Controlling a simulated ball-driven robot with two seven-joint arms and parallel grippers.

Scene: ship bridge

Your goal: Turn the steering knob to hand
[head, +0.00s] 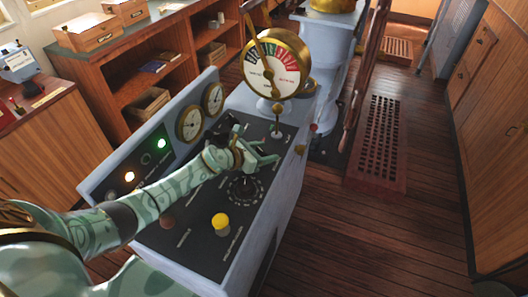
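A round black knob (243,187) with a pale scale ring sits on the dark sloped top of the console; it looks like the steering knob, but its label is too small to read. My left arm reaches in from the lower left over the console. My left gripper (258,150) is just above and behind the knob in the picture, with its fingers apart and nothing seen between them. The gripper and wrist hide part of the panel beyond the knob. I cannot tell whether a finger touches the panel. My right gripper is not in view.
The console (210,235) also carries a yellow button (220,222), a reddish-brown button (167,222), a small lever (277,125), lit green (161,143) and orange (129,176) lamps and two gauges. A brass telegraph dial (272,68) stands behind. Floor to the right is clear.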

